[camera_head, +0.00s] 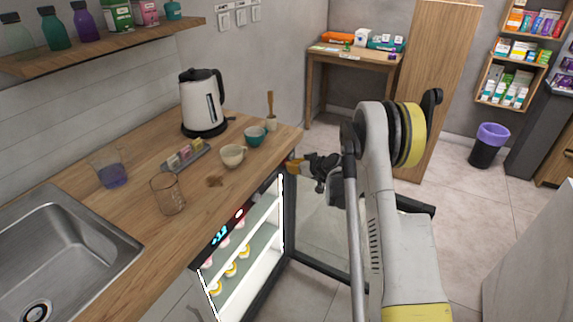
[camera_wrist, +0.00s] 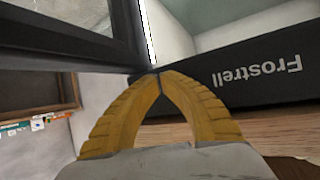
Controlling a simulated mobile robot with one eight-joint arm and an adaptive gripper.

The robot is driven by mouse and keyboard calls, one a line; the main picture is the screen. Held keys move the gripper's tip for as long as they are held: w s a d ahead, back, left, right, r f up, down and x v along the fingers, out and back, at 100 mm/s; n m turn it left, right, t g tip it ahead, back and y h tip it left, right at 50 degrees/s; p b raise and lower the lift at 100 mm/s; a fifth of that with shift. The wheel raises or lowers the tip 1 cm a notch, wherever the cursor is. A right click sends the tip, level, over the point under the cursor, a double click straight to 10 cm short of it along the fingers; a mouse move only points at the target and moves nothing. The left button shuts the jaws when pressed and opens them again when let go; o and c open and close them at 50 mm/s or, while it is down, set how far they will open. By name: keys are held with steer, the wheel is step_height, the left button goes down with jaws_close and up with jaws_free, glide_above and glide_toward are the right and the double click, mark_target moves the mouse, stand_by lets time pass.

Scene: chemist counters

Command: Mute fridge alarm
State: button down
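The fridge (camera_head: 262,255) stands under the wooden counter, its lit interior showing and its glass door (camera_head: 318,225) swung open to the right. Its dark top panel carries a blue display (camera_head: 220,235) and a red light (camera_head: 240,214). In the wrist view the black panel (camera_wrist: 250,85) reads "Frostrell" upside down. My gripper (camera_head: 290,165) is at the panel's far right end, by the counter edge and the door's hinge side. In the wrist view its yellow fingers (camera_wrist: 158,75) meet at the tips with nothing between them. I cannot tell whether they touch the panel.
On the counter are a kettle (camera_head: 202,103), a cream mug (camera_head: 232,155), a teal cup (camera_head: 255,136), a glass beaker (camera_head: 167,194), a blue-filled glass (camera_head: 111,168) and a sink (camera_head: 60,255). The open door stands below my arm.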

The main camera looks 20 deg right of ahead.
stand_by(0.4)
steer(key=shift+s+d, duration=0.5)
steer(key=shift+s, duration=0.2)
steer(key=shift+s+d+b, duration=0.35)
steer(key=shift+s+d, duration=0.4)
steer(key=shift+s, duration=0.25)
steer(key=shift+s+d+b, duration=0.3)
steer(key=shift+s+d, duration=0.45)
steer(key=shift+s, duration=0.2)
